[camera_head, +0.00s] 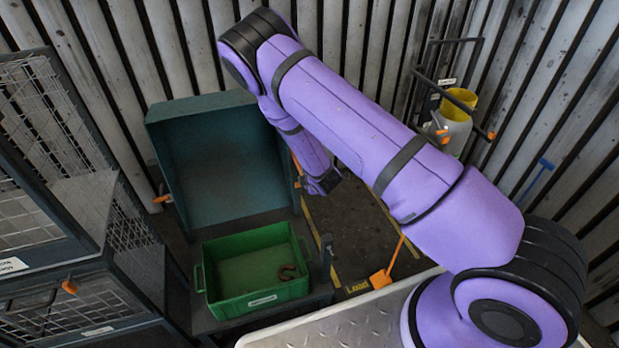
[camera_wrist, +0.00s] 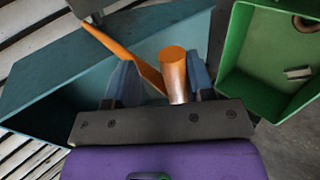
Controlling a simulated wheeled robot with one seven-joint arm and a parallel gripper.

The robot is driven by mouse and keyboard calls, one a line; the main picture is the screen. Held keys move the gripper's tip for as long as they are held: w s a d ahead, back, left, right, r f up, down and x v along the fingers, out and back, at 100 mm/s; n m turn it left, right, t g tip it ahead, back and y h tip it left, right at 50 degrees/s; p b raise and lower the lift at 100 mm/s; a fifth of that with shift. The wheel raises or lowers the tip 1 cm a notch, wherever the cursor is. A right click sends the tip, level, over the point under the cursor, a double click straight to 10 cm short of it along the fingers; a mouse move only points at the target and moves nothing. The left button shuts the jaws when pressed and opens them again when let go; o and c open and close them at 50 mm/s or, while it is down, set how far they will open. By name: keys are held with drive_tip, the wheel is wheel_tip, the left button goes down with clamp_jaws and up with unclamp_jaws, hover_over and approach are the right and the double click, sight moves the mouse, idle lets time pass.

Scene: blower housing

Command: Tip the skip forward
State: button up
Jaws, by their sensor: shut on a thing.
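The skip (camera_head: 215,165) is a teal open box behind the green crate. Its open side faces the head camera and looks empty; I cannot tell its exact tilt. In the wrist view its teal wall (camera_wrist: 50,82) shows at the left. An orange lever (camera_wrist: 108,42) with a round copper-orange grip (camera_wrist: 173,70) runs beside the skip. My gripper (camera_wrist: 163,85) is shut on this grip, with a blue finger on either side. In the head view my arm reaches down to the skip's right side, and the fingers are mostly hidden.
Dark mesh cages (camera_head: 55,215) stand at the left. A yellow-topped container (camera_head: 456,115) is at the back right. A metal plate (camera_head: 345,325) is in front.

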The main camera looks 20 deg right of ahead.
drive_tip(key=shift+s+f, duration=0.1)
drive_tip(key=shift+f, duration=0.3)
drive_tip(key=o, duration=0.7)
drive_tip(key=shift+f, duration=0.15)
drive_tip(key=shift+s, duration=0.2)
drive_tip(key=r+v, duration=0.1)
drive_tip(key=v, duration=0.9)
drive_tip(key=shift+w, duration=0.2)
drive_tip(key=shift+r, duration=0.1)
